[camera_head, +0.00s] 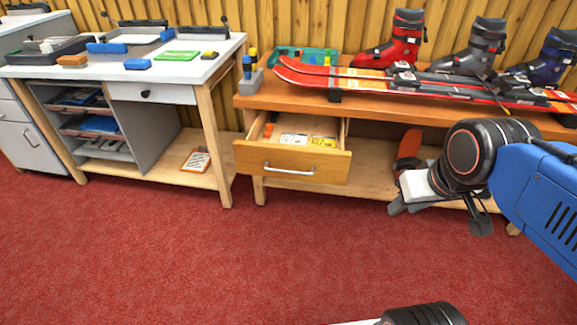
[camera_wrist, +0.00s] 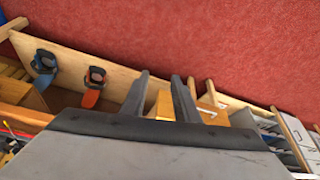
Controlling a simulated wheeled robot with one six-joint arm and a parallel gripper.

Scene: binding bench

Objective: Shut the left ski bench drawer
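The left ski bench drawer (camera_head: 270,163) has a light wooden front with a silver bar handle (camera_head: 290,170). It is pulled out from under the bench top, and white and yellow items show inside. The drawer also shows in the wrist view (camera_wrist: 213,115), beyond the fingers. My gripper (camera_head: 440,215) is to the right of the drawer in the head view, apart from it. In the wrist view my gripper (camera_wrist: 160,85) shows two dark fingers with a gap between them and nothing held.
Red skis (camera_head: 340,78) and ski boots (camera_head: 395,42) stand on the ski bench top (camera_head: 260,100). A lower shelf (camera_head: 370,179) runs beneath. A white-topped bench (camera_head: 115,70) with its own drawer (camera_head: 150,93) stands to the left. The red carpet before the drawer is clear.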

